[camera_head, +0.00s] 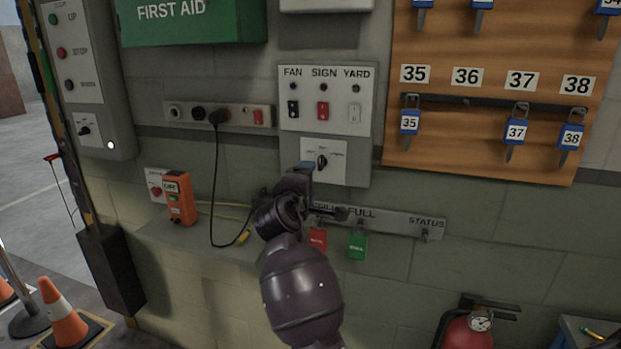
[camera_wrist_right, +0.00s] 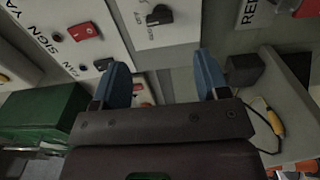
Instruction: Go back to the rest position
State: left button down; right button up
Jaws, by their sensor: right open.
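My right gripper (camera_head: 322,190) is in front of the wall just below the FAN, SIGN, YARD switch panel (camera_head: 351,82). In the right wrist view its two blue fingertips (camera_wrist_right: 165,80) stand wide apart with nothing between them. The panel's black rotary knob (camera_head: 321,161) is just above the gripper in the head view. The knob also shows beyond the fingers in the right wrist view (camera_wrist_right: 160,15), apart from them. My arm and gripper hide part of the wall and of the labelled tag strip (camera_head: 395,220). My left gripper is in neither view.
A red tag (camera_head: 318,238) and a green tag (camera_head: 357,243) hang close to the gripper. An orange device (camera_head: 180,198) and a hanging black cable (camera_head: 215,180) are to its left. The key board (camera_head: 480,150) is at the upper right, a fire extinguisher (camera_head: 468,332) below.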

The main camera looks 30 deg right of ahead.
jog(key=shift+a, duration=0.1)
dwell(0.6)
jog(key=w+a+r+m+t+y, duration=0.1)
jog(key=w+a+m+t+y, duration=0.15)
jog(key=a+t+y, duration=0.25)
jog(key=s+a+f+m+t+y, duration=0.1)
jog(key=s+a+f+y, duration=0.15)
jog(key=f, duration=0.35)
jog(key=s+a+f+m+y, duration=0.1)
jog(key=s+a+f+y, duration=0.1)
jog(key=s+f+y, duration=0.3)
jog(key=s+d+f+m+g+y, duration=0.1)
jog(key=s+f+g, duration=0.4)
jog(key=s+f, duration=2.2)
jog(key=shift+f+m+g, duration=0.4)
jog(key=shift+f+m, duration=0.05)
jog(key=shift+m, duration=0.3)
